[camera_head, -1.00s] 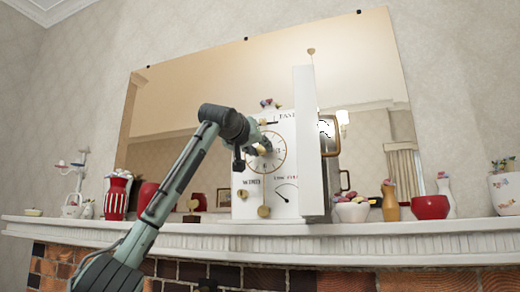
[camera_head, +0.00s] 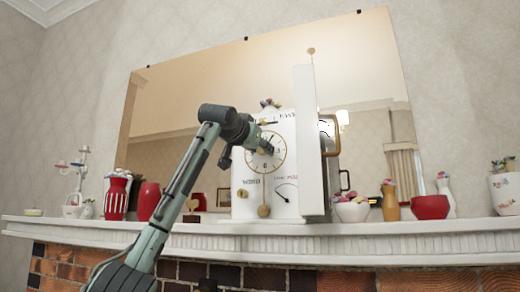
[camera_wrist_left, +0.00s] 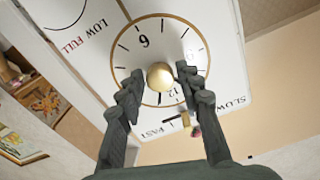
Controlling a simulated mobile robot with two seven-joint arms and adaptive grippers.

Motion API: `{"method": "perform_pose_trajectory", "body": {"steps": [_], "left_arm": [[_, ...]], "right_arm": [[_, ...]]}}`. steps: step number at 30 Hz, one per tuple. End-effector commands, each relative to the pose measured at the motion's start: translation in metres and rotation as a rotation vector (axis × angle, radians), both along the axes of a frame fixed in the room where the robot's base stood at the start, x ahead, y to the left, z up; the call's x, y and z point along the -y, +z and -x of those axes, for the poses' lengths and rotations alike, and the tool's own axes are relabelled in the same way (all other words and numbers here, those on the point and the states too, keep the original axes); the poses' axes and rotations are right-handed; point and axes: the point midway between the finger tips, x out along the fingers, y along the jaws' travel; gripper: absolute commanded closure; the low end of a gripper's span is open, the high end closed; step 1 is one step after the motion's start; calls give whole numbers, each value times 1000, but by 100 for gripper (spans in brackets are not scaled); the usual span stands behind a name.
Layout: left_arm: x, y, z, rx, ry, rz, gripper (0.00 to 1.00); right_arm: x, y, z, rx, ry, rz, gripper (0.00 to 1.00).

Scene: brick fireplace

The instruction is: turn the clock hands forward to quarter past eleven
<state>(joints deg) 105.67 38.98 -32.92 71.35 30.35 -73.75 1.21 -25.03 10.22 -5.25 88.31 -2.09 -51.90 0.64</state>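A white clock (camera_head: 250,205) stands on the mantel, its round gold-ringed dial (camera_head: 279,160) facing me. My left gripper (camera_head: 256,146) is at the dial's upper left and hides part of it. In the left wrist view the dial appears turned over, with the 6 at the top and the 12 below. A round brass knob (camera_wrist_left: 160,77) at the dial's middle lies between the fingers of my left gripper (camera_wrist_left: 159,73). The fingers are spread on either side of it; contact is unclear. The hands cannot be read clearly. My right gripper is not in view.
The clock's tall white door panel (camera_head: 309,150) stands open to the right of the dial. A brass bob (camera_head: 264,211) hangs below the dial, beside a small brass knob (camera_head: 243,193). Vases and bowls line the mantel (camera_head: 400,232); a large mirror (camera_head: 200,95) is behind.

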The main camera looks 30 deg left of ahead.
Motion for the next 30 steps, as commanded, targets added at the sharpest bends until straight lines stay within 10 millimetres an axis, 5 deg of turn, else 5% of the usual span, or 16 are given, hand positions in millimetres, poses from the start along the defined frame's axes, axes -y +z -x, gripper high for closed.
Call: {"method": "perform_pose_trajectory", "body": {"steps": [14,30], "left_arm": [[2,1,9,3,0,0,52],[25,0,106,1,1,0,52]], "right_arm": [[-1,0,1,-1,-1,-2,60],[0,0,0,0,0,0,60]]}}
